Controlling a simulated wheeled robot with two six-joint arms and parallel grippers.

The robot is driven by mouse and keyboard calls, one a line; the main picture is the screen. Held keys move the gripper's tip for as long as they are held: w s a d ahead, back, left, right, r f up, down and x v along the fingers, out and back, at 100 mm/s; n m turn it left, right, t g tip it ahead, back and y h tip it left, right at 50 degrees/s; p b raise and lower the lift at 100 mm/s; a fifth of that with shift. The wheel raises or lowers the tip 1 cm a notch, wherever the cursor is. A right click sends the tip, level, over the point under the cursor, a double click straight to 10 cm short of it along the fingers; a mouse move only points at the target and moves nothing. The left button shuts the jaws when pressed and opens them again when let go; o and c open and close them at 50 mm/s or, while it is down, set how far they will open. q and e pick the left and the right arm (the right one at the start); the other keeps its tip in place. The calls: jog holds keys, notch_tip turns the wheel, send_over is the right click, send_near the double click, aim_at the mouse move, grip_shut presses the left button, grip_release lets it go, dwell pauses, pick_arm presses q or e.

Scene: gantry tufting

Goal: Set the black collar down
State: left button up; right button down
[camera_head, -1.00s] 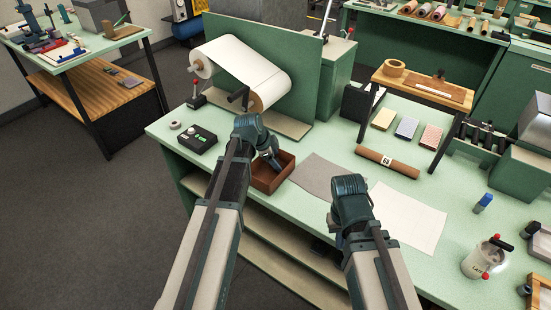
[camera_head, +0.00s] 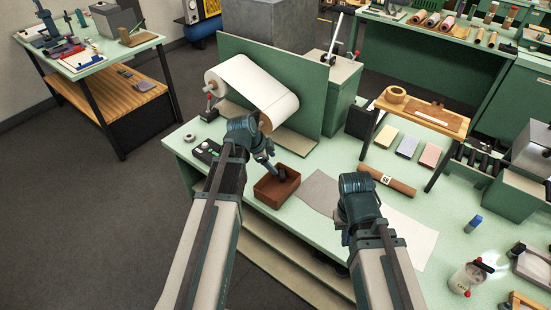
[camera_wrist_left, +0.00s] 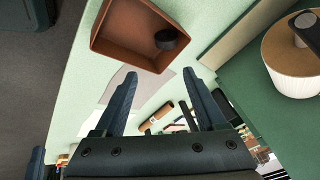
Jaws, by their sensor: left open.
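The black collar (camera_wrist_left: 166,39) is a small dark ring or disc. It lies inside the open brown tray (camera_wrist_left: 108,48), near one wall, in the left wrist view. The tray (camera_head: 262,196) stands near the front edge of the green bench in the head view; the collar cannot be told apart from my gripper there. My left gripper (camera_wrist_left: 163,88) is open, with its two fingers apart and nothing between them; the collar lies beyond the fingertips. In the head view my left gripper (camera_head: 272,168) is over the tray. My right gripper's wrist (camera_head: 358,197) is over the bench; its fingers are hidden.
A white roll (camera_head: 252,88) stands by a green upright panel (camera_head: 300,85) behind the tray. A control box (camera_head: 206,151) is left of my left arm. A brown tube (camera_head: 387,181), coloured pads (camera_head: 408,147) and a jar (camera_head: 466,278) are on the right.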

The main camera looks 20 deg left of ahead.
pick_arm(q)
jog(key=s+d+f+n+g+y, duration=0.2)
jog(key=s+d+n+g+y, duration=0.2)
jog(key=s+d+n, duration=0.5)
jog(key=s+d+g, duration=0.1)
jog(key=s+d, duration=0.6)
jog(key=s, duration=0.4)
jog(key=shift+s+n, duration=0.15)
jog(key=shift+n, duration=0.25)
